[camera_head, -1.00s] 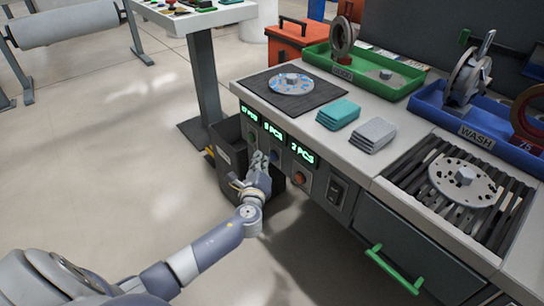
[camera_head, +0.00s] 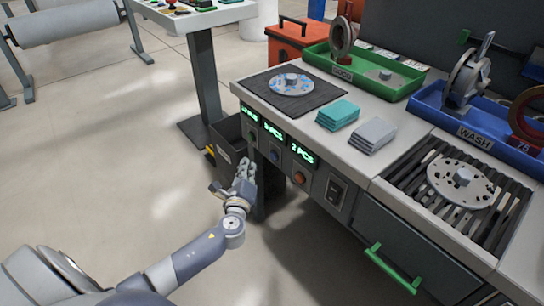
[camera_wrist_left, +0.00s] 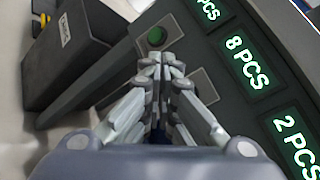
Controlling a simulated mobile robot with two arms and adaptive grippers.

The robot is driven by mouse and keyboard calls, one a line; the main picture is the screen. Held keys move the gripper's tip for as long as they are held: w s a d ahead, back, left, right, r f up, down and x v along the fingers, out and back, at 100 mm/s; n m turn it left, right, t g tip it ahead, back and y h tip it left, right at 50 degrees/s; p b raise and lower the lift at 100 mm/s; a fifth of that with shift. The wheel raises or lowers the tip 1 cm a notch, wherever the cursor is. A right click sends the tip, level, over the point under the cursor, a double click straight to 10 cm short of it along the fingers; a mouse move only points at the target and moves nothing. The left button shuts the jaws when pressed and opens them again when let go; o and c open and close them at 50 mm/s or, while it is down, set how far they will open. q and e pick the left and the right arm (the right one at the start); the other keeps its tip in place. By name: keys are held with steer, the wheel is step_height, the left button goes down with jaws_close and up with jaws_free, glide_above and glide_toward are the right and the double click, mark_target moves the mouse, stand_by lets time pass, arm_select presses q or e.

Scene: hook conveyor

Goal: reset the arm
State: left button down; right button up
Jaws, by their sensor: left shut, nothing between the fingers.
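My left gripper (camera_head: 246,164) is shut and empty in the head view, in front of the bench's front panel near the left end. It also shows in the left wrist view (camera_wrist_left: 163,60), with its fingertips together just below a green button (camera_wrist_left: 156,37) on the panel. I cannot tell whether the tips touch the panel. The blue button (camera_head: 275,156) and an orange button (camera_head: 299,178) lie to the right of the gripper in the head view. My right gripper is not in view.
A dark bin (camera_head: 229,142) stands on the floor beside the bench's left end, close to my gripper. The bench top (camera_head: 343,97) holds a green tray (camera_head: 360,72), a blue tray (camera_head: 466,115) and stacked pads. A green handle (camera_head: 393,270) sticks out.

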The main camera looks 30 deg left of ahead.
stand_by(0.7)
